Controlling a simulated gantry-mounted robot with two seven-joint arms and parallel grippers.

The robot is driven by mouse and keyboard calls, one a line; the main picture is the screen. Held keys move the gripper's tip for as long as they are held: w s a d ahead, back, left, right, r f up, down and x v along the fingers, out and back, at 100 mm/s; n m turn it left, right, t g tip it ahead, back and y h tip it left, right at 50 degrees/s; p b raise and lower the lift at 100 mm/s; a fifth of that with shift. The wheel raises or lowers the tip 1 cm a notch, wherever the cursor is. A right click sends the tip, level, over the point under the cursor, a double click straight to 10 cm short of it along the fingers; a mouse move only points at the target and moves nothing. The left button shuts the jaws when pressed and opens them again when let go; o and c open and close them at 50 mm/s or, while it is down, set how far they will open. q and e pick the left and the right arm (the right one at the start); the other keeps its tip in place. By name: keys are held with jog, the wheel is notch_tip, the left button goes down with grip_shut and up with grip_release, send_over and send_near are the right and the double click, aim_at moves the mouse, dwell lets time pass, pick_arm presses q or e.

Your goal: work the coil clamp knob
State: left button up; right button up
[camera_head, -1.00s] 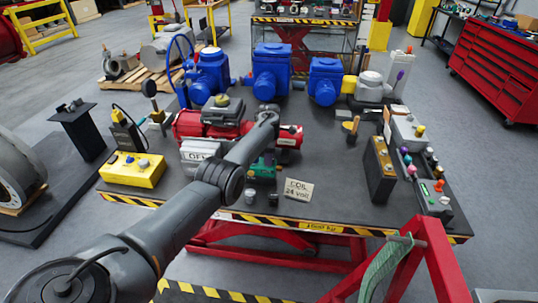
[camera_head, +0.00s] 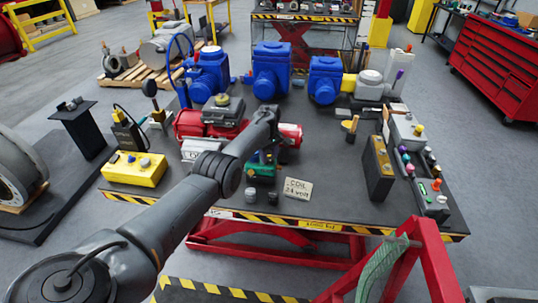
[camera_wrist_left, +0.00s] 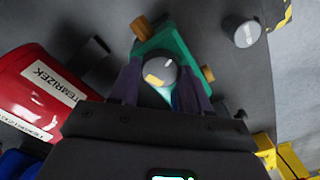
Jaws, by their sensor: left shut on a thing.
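The green block (camera_wrist_left: 177,45) shows in the left wrist view, with a round grey knob (camera_wrist_left: 160,66) on it that bears a pale and yellow mark. In the head view the green block (camera_head: 263,171) sits near the table's front, partly hidden by my arm. My left gripper (camera_wrist_left: 158,86) has its dark fingers on either side of the knob and is shut on it. In the head view my arm hides most of this gripper. A card (camera_head: 298,189) reading "COIL 24 VOLT" lies right of the block. My right gripper is not in view.
A red cylinder (camera_wrist_left: 38,93) lies close beside the gripper. A loose grey knob (camera_wrist_left: 243,33) is nearby. A yellow box (camera_head: 134,169) sits at the table's left, blue valve units (camera_head: 271,70) at the back, and a black-sided case (camera_head: 379,168) at the right. The table between card and case is clear.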

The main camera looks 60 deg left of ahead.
pick_arm(q)
jog(key=shift+m, duration=0.6)
jog(key=o, duration=1)
jog(key=shift+o, duration=0.3)
